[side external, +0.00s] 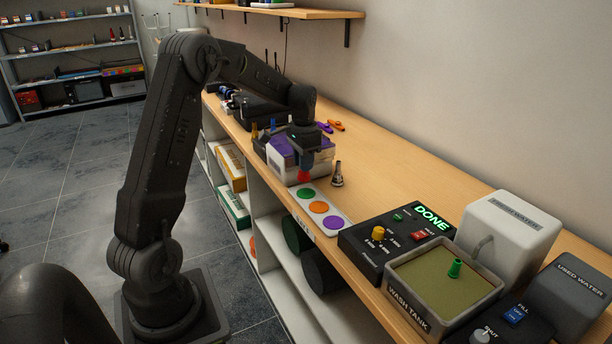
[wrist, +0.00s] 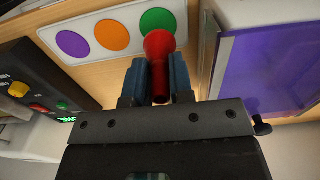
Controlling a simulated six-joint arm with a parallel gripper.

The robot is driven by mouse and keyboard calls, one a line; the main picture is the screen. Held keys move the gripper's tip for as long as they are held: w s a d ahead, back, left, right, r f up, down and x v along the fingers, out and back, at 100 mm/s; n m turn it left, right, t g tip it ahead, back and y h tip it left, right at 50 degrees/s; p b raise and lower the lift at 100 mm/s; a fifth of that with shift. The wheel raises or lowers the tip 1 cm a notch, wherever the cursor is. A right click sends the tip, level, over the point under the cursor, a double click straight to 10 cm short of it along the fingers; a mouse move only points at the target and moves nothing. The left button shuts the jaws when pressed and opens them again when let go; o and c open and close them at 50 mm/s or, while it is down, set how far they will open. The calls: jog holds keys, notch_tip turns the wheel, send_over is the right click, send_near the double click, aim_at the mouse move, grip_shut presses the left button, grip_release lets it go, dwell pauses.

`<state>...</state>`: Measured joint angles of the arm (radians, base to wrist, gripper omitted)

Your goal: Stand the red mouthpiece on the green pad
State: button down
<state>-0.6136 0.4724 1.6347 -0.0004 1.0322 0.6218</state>
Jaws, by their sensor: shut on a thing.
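The red mouthpiece (wrist: 159,46) is between the fingers of my gripper (wrist: 160,80), which is shut on it. It also shows in the side view as a small red shape (side external: 303,176) below my gripper (side external: 304,160). The green pad (side external: 306,194) is the back circle on a white strip (side external: 333,221), with orange and purple circles beside it. In the wrist view the green pad (wrist: 158,21) is partly hidden behind the mouthpiece. The mouthpiece appears above or near the pad's back edge; I cannot tell the exact gap.
A white box with a purple top (wrist: 270,62) is close to my gripper. A control box (side external: 397,238) lit "DONE" and a wash tank (side external: 444,284) with a green mouthpiece (side external: 455,268) stand nearer the front.

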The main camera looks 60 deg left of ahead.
aim_at(306, 175)
jog(key=shift+w+d+f, duration=0.15)
jog(key=shift+w+f, duration=0.05)
jog(key=shift+w, duration=0.05)
jog(key=shift+f, duration=2)
jog(key=c, duration=1)
grip_release()
jog(key=shift+f, duration=0.1)
